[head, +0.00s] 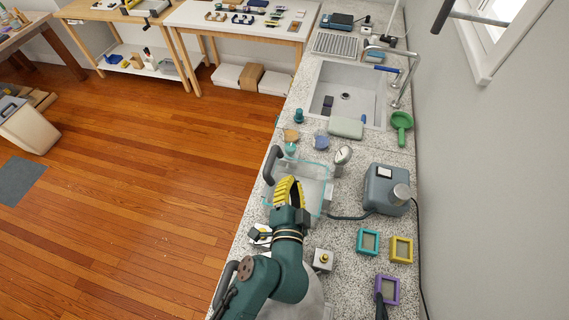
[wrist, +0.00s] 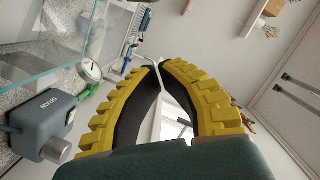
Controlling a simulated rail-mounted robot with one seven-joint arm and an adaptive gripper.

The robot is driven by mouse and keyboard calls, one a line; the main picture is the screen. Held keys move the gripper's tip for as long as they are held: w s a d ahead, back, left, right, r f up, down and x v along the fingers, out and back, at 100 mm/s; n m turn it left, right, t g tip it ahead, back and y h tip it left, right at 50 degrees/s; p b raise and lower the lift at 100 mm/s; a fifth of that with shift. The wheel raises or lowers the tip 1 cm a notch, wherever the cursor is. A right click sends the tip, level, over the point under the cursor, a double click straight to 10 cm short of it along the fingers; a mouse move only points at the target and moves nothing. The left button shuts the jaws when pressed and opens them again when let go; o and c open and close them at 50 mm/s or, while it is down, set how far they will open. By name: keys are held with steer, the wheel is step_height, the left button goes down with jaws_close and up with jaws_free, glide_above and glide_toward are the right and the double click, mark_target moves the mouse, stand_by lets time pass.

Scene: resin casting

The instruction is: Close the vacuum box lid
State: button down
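The vacuum box (head: 322,190) is a clear glass-walled box on the speckled counter, with a dial gauge (head: 343,154) at its far right. A dark curved handle (head: 270,164) shows at its left edge. Clear panels overlap there, so I cannot tell the lid's exact angle. A pale green glass panel edge (wrist: 40,70) crosses the upper left of the wrist view. My gripper (head: 290,181) has yellow ribbed fingers with black inner pads and is over the near side of the box. In the wrist view my gripper (wrist: 158,64) has its fingertips nearly meeting, with nothing between them.
A grey-blue pump (head: 385,190) stands right of the box, joined by a dark hose. Teal (head: 367,241), yellow (head: 402,249) and purple (head: 387,289) frames lie nearer. A sink (head: 345,95) and green scoop (head: 401,125) are beyond.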

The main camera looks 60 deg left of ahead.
mark_target(273, 170)
steer(key=a+f, duration=0.1)
steer(key=a, duration=0.2)
steer(key=w+a+f+p, duration=0.1)
steer(key=a, duration=0.2)
steer(key=a+f, duration=0.1)
steer(key=a, duration=0.1)
steer(key=shift+w+a+f+p, duration=0.15)
steer(key=shift+w+a+p, duration=0.2)
steer(key=shift+a+p, duration=0.05)
steer(key=shift+s+a+f, duration=0.1)
steer(key=shift+a+f, duration=0.1)
steer(key=f, duration=0.1)
steer(key=s+a+f+n, duration=0.1)
steer(key=f, duration=0.1)
steer(key=s+f+n, duration=0.1)
steer(key=f, duration=0.1)
steer(key=shift+a+h, duration=0.3)
steer(key=shift+a, duration=0.05)
steer(key=shift+s+a+f, duration=0.1)
steer(key=shift+s+f, duration=0.1)
steer(key=shift+f, duration=0.2)
